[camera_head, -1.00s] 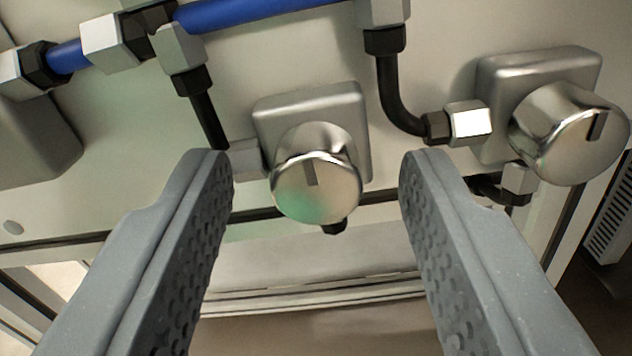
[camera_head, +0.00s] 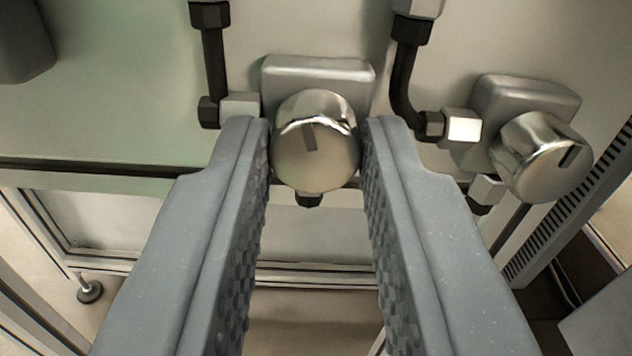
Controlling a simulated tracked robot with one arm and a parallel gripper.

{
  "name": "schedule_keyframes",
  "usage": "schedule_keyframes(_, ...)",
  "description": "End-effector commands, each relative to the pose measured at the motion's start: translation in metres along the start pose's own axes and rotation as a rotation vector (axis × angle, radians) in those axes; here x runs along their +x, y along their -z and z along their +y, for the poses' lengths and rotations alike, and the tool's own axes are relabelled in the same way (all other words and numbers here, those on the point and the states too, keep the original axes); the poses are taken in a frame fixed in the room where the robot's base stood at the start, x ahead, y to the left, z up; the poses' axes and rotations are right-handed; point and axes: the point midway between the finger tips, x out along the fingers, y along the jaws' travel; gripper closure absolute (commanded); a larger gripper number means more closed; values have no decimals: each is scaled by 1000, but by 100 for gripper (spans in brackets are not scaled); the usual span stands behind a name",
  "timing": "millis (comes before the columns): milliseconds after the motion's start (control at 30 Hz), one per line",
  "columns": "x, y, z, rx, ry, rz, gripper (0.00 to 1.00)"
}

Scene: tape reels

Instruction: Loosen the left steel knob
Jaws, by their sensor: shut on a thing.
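The left steel knob (camera_head: 315,150) is a round, shiny knob on a square metal block (camera_head: 318,72) on the pale panel.
Black pipes with metal fittings (camera_head: 213,60) run down beside the left knob, and a bent one (camera_head: 404,85) lies between the knobs. A metal frame and a slotted rail (camera_head: 560,210) are at the lower right. A levelling foot (camera_head: 89,291) shows lower left.

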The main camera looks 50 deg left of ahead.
Motion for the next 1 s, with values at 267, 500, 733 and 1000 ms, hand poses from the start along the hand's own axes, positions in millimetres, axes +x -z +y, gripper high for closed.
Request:
schedule_keyframes(267,1,1,-1,-269,4,6,100)
schedule_keyframes(500,1,-2,-2,-497,6,3,100)
schedule_keyframes(733,2,-1,-3,-711,7,6,100)
schedule_keyframes(1000,2,-2,-4,-910,8,7,100)
